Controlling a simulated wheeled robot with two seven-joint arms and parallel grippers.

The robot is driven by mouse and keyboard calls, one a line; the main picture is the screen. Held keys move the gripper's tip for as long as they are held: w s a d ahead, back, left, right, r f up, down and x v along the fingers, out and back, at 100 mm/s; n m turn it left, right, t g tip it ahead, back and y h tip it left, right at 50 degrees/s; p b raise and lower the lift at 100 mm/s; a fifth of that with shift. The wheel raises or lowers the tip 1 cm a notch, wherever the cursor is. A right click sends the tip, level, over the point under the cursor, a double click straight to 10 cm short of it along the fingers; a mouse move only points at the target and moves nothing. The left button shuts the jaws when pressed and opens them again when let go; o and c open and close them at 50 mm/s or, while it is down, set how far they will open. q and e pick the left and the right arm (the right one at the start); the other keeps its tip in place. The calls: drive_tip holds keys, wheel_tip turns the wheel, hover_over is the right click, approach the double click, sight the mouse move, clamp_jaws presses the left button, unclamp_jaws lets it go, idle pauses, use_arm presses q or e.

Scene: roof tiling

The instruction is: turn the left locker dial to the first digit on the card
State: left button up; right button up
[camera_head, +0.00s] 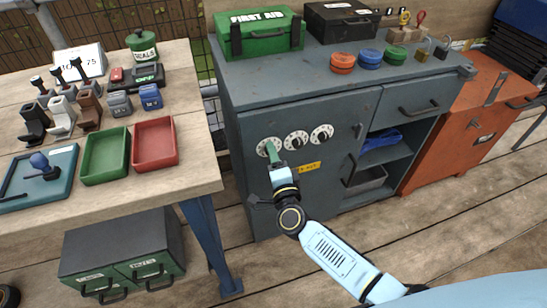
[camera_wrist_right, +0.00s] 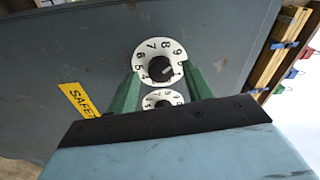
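The left locker dial (camera_head: 264,147) is a white disc with black digits and a black knob, on the grey cabinet's front. In the right wrist view this dial (camera_wrist_right: 159,62) shows between my fingertips, its knob mark towards the lower right. My right gripper (camera_head: 272,151) is at this dial, partly covering it in the head view. Its green fingers (camera_wrist_right: 161,72) are spread to either side of the knob, with gaps. The white card (camera_head: 80,60) stands at the back of the wooden table; its last digits look like 75, the first are unclear. My left gripper is not in view.
The middle dial (camera_head: 296,141) and right dial (camera_head: 321,135) sit close beside the left one. A yellow label (camera_head: 308,167) is below them. The cabinet top (camera_head: 270,77) carries a green first aid box (camera_head: 262,37) and several lids. The wooden table (camera_head: 190,150) stands to the left.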

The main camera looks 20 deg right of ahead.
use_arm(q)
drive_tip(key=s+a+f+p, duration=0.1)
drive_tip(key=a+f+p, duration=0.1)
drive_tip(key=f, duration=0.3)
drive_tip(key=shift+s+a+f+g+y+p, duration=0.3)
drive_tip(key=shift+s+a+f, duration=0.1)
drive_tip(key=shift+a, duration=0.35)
use_arm(e)
drive_tip(key=s, duration=1.3)
drive_tip(key=shift+s+a+f, duration=0.2)
drive_tip(key=shift+f, duration=0.1)
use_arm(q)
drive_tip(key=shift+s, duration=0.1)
